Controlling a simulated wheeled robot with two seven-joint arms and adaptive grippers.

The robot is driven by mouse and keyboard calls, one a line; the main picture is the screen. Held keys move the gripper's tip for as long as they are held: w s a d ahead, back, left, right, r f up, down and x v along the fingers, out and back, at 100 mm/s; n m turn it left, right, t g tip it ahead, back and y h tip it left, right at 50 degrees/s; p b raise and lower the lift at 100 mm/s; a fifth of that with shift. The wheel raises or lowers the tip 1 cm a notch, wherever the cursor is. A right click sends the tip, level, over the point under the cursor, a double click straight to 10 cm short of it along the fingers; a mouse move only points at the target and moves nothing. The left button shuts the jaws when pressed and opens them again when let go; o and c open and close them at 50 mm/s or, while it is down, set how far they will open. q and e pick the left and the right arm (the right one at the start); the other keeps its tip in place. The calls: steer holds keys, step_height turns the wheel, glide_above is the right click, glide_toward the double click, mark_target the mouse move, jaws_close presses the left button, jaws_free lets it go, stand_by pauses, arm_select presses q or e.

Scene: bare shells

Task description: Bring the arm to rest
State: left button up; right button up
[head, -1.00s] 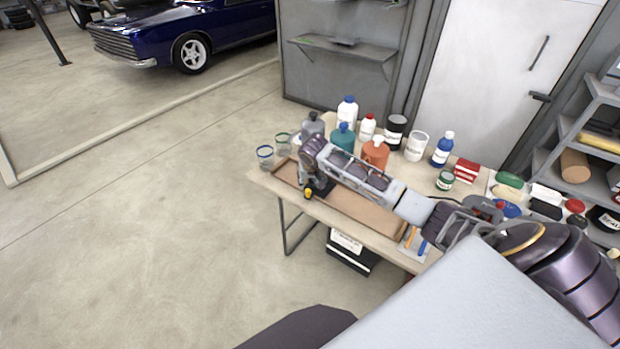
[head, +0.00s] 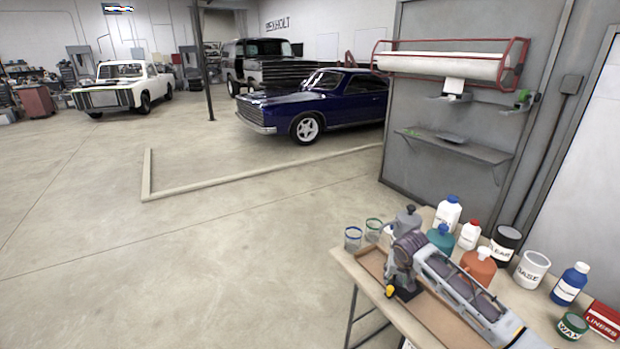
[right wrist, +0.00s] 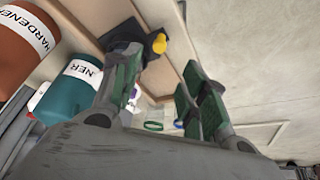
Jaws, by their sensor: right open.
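My right arm comes in from the lower right in the head view and reaches over the table. Its gripper (head: 398,272) is low over the left end of the shallow brown tray (head: 437,318). In the right wrist view the two green-padded fingers (right wrist: 160,68) stand apart with nothing between them. A small black piece with a yellow knob (right wrist: 159,44) is by the left fingertip; its yellow knob (head: 390,292) also shows in the head view. I cannot tell whether the finger touches it. My left gripper is not in view.
Close behind the arm stand a teal bottle (head: 440,238), an orange bottle (head: 478,266), a grey bottle (head: 408,218) and several white and dark containers. Two rimmed jars (head: 353,239) stand at the table's left end. Open floor (head: 230,260) lies left of the table.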

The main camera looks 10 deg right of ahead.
steer(key=s+a+f+n+y, duration=0.2)
steer(key=s+a+f+n, duration=0.25)
steer(key=s+a, duration=0.9)
steer(key=s+a+r+n, duration=0.2)
steer(key=s+r, duration=0.1)
steer(key=s, duration=1.4)
step_height(320, 180, down, 33)
steer(key=s+g, duration=0.2)
steer(key=s, duration=0.1)
steer(key=s+d+f, duration=0.2)
steer(key=s+f, duration=0.8)
steer(key=s, duration=0.1)
steer(key=s+d+f+g, duration=0.1)
steer(key=s+d+f, duration=0.1)
steer(key=s+f, duration=0.8)
steer(key=shift+s, duration=0.55)
